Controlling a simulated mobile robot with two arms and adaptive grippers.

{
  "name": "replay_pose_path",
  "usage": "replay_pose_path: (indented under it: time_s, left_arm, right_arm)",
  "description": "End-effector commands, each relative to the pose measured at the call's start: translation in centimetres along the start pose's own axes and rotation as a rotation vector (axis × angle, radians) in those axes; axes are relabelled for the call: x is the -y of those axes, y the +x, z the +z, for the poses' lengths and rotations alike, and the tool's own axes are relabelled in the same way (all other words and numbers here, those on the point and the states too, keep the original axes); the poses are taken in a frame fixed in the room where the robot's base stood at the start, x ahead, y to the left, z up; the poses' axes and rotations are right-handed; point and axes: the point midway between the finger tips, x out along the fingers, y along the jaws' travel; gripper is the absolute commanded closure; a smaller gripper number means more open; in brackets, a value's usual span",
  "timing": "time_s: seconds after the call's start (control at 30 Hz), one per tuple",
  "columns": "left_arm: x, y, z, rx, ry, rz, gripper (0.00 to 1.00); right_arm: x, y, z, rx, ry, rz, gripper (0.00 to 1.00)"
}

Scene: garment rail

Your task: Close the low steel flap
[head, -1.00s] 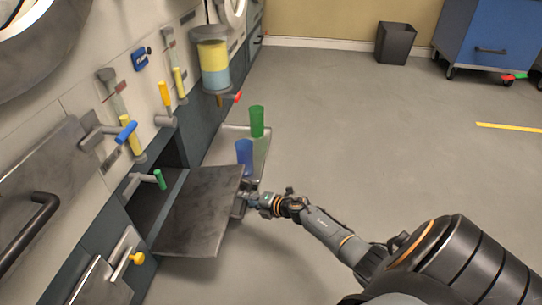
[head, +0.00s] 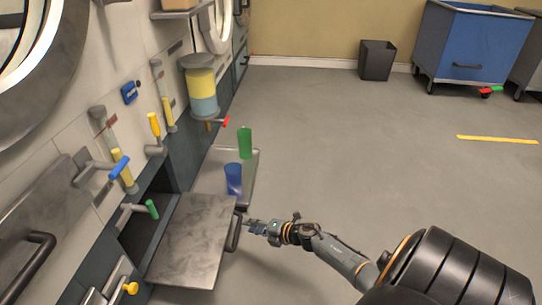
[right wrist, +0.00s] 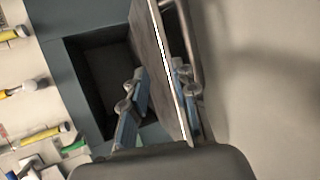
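The low steel flap (head: 190,240) stands open, jutting out from the dark opening (head: 145,235) low in the left wall. Its dark bar handle (head: 236,231) is along its outer side. My right gripper (head: 250,225) is just right of the handle in the head view. In the right wrist view the flap's plate (right wrist: 168,75) is seen nearly edge-on, with the blue fingers of my right gripper (right wrist: 157,95) spread on either side of it. The fingers are open; whether they touch the flap or handle is unclear. My left gripper is not in view.
A blue cup (head: 233,178) and a green cup (head: 245,142) stand on a low shelf (head: 250,172) beyond the flap. Several coloured levers, one blue-handled (head: 119,166), stick out above the opening.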

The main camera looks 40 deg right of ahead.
Motion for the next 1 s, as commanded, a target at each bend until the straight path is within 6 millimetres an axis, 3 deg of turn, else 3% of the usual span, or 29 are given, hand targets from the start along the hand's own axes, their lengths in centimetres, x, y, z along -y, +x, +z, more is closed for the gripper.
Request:
replay_pose_path:
  time_s: [1.0]
  left_arm:
    - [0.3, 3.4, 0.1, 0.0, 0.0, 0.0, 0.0]
  right_arm:
    - [0.1, -7.1, 0.0, -0.001, 0.001, -0.001, 0.72]
